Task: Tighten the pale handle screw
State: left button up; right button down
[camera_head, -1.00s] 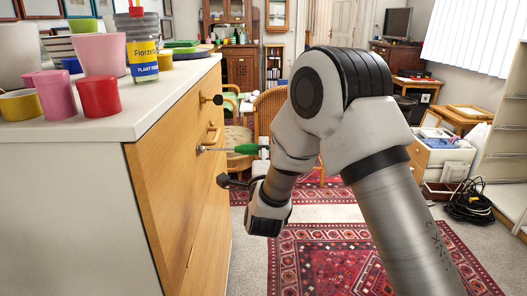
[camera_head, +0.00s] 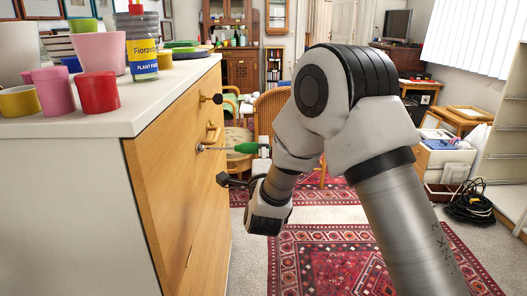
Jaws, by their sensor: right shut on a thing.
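The wooden drawer front (camera_head: 175,185) faces right and carries a pale curved handle (camera_head: 213,136). A small pale screw head (camera_head: 201,148) shows at the handle's lower end. A screwdriver with a green grip (camera_head: 247,148) lies level, its thin metal shaft (camera_head: 222,149) reaching left to the screw. The tip appears to meet the screw, but is too small to tell if it is seated. My right gripper (camera_head: 262,150) is shut on the screwdriver at the right end of its grip. My arm partly hides the fingers. My left gripper is not in view.
The white cabinet top (camera_head: 160,98) holds a red cup (camera_head: 98,92), a pink pot (camera_head: 98,53) and a labelled bottle (camera_head: 142,48). A patterned rug (camera_head: 330,262) covers open floor to the right.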

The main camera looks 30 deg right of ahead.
jog(key=shift+w+a, duration=0.35)
jog(key=shift+a, duration=0.25)
dwell(0.3)
jog(key=shift+r+p, duration=0.25)
jog(key=shift+p, duration=0.25)
jog(key=g+y+p, duration=0.1)
jog(key=g+p, duration=0.1)
jog(key=p, duration=0.3)
jog(key=shift+g+y+p, duration=0.4)
jog(key=shift+f, duration=0.2)
